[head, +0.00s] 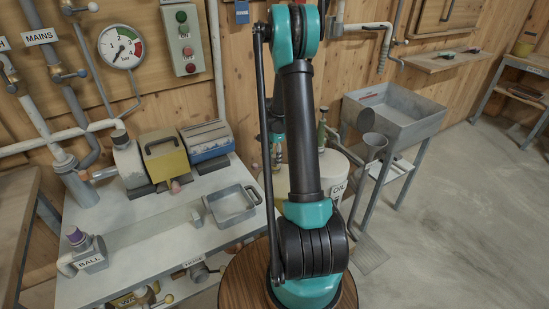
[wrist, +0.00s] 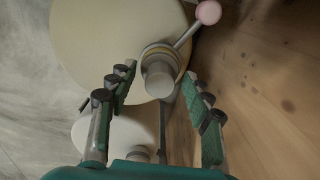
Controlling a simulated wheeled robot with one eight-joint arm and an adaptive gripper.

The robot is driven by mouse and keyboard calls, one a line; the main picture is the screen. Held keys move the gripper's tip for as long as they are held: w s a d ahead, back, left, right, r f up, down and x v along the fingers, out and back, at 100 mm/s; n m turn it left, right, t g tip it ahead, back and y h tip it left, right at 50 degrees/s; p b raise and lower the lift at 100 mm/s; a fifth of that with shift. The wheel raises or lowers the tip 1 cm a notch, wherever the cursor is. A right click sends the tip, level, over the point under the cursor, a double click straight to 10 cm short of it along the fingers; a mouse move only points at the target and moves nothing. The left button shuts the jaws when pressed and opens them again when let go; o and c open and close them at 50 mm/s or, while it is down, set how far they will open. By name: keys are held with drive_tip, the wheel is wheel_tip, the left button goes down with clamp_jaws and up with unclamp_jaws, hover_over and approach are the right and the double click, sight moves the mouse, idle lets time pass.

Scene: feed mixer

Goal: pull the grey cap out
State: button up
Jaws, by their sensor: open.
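In the wrist view a grey cylindrical cap (wrist: 158,80) sits in a tan, ringed collar (wrist: 160,52) in front of a large cream round drum (wrist: 95,45). A grey lever (wrist: 187,35) with a pink ball end (wrist: 208,12) runs up and right from the collar. My gripper (wrist: 160,84) is open, with one finger on each side of the cap; a gap shows on both sides. I cannot tell how deep the fingers reach around it. In the head view my arm hides the cap, and my gripper is not clearly seen.
In the head view a white drum (head: 334,172) stands behind my arm, beside a grey sink (head: 410,115). A worktable (head: 130,262) at left carries a grey tray (head: 234,212) and yellow (head: 165,158) and blue (head: 207,147) boxes. Floor at right is clear.

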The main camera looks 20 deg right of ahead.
drive_tip(key=shift+f, duration=0.1)
clamp_jaws()
idle(0.6)
